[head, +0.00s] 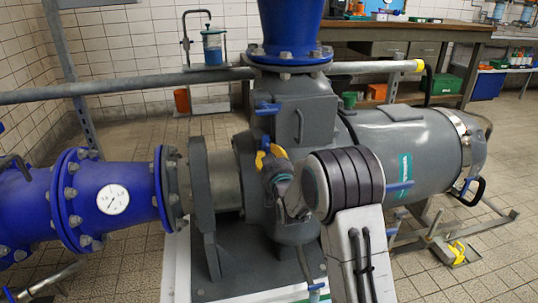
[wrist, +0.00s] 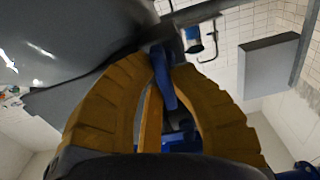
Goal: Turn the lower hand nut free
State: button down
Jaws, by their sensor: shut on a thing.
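My gripper (head: 266,152) has yellow fingers and reaches the front of the grey pump housing (head: 302,112). In the wrist view its ribbed fingers (wrist: 166,66) close at their tips on a blue bar, the lower hand nut (wrist: 164,80). In the head view the fingers and my wrist mostly hide this nut. The upper hand nut (head: 267,108), also blue, sits on the housing just above my gripper. A blue part also shows beyond the fingertips in the wrist view (wrist: 191,33).
A blue flanged pipe with a round gauge (head: 113,199) is at the left. A grey rail (head: 130,88) runs behind the pump. The grey motor body (head: 410,150) is at the right.

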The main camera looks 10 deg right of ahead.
jog(key=shift+a+r+n, duration=0.1)
jog(key=shift+r+n, duration=0.05)
jog(key=shift+n, duration=0.25)
jog(key=c, duration=1.1)
grip_release()
jog(key=shift+s, duration=5.95)
